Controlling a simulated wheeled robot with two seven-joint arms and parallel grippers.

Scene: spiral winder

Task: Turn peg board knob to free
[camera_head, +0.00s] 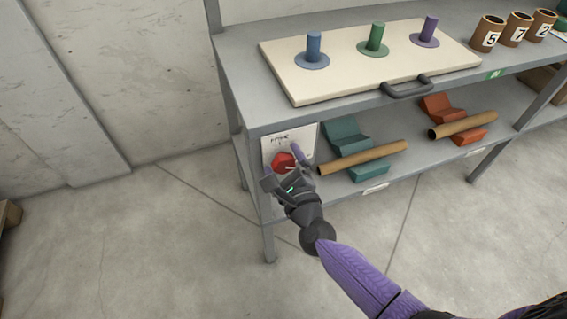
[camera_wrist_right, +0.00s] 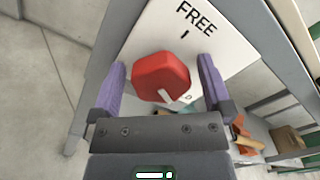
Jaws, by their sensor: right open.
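The red knob (camera_head: 283,163) sits on a white plate (camera_head: 303,132) at the left end of the shelf unit. In the right wrist view the knob (camera_wrist_right: 160,77) has a white pointer mark aimed to the lower right, towards a partly hidden label of which a "D" shows. The word "FREE" and a tick stand on the plate (camera_wrist_right: 212,38) above the knob. My right gripper (camera_head: 282,161) is open, with its purple fingers on either side of the knob; I cannot tell if they touch it. The cream peg board (camera_head: 330,78) with blue, green and purple pegs lies on the top shelf.
The peg board has a dark handle (camera_head: 407,87) at its front edge. Numbered brown cups (camera_head: 488,34) stand at the right. Below, cardboard tubes (camera_head: 362,157) lie across teal (camera_head: 345,134) and orange cradles. A shelf leg (camera_head: 268,243) stands below the plate.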

